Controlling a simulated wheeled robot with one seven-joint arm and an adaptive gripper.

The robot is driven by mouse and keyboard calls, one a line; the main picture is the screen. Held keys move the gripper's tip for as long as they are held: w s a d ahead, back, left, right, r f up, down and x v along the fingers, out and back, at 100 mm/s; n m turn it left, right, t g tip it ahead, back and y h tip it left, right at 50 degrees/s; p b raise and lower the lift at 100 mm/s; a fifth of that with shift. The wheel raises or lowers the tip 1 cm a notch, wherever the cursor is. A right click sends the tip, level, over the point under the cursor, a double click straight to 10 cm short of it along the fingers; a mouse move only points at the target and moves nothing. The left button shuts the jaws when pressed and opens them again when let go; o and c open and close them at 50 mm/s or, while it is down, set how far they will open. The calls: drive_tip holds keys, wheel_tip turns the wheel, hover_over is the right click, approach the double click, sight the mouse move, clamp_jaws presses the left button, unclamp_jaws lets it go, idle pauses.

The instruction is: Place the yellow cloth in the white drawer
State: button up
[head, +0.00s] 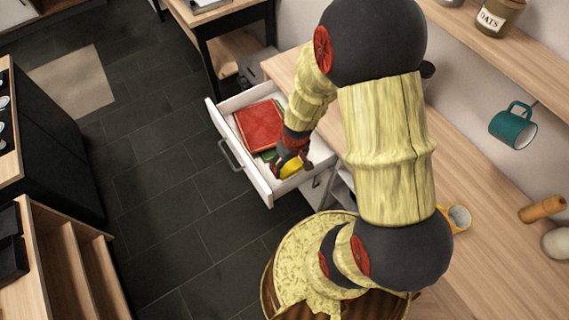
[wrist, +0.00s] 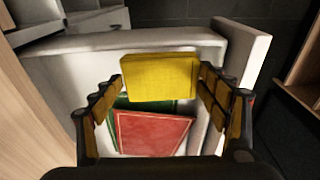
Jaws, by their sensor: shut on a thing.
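The yellow cloth (wrist: 160,77) is a small folded block between the fingertips of my gripper (wrist: 160,84) in the wrist view. My gripper is shut on it. In the head view the cloth (head: 290,168) shows at my gripper (head: 288,163), over the near end of the white drawer (head: 263,186). The drawer is pulled open, and its front wall (wrist: 238,60) shows in the wrist view. I cannot tell whether the cloth touches the drawer floor. My arm hides part of the drawer in the head view.
A red book (head: 259,126) lies in the drawer, with a green book (wrist: 133,104) partly under it. A wooden counter (head: 400,130) runs along the right, with a teal mug (head: 512,127) hanging above it. A yellow mug (head: 459,218) stands on the counter. Dark floor lies left of the drawer.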

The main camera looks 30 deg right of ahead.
drive_tip(key=w+f, duration=0.1)
drive_tip(key=f, duration=0.1)
drive_tip(key=w+f+b, duration=0.1)
drive_tip(key=w+f, duration=0.1)
drive_tip(key=w+d+f, duration=0.1)
drive_tip(key=shift+w+f+b, duration=0.25)
drive_tip(key=shift+f+b, duration=0.1)
drive_tip(key=shift+f, duration=0.05)
wheel_tip(320, 180, down, 3)
drive_tip(key=shift+w+f+b, duration=0.1)
drive_tip(key=shift+f+b, duration=0.05)
drive_tip(key=shift+b, duration=0.65)
drive_tip(key=o, duration=0.7)
drive_tip(key=shift+f, duration=0.1)
drive_tip(key=o, duration=0.4)
drive_tip(key=shift+c, duration=0.2)
drive_tip(key=shift+o, duration=0.4)
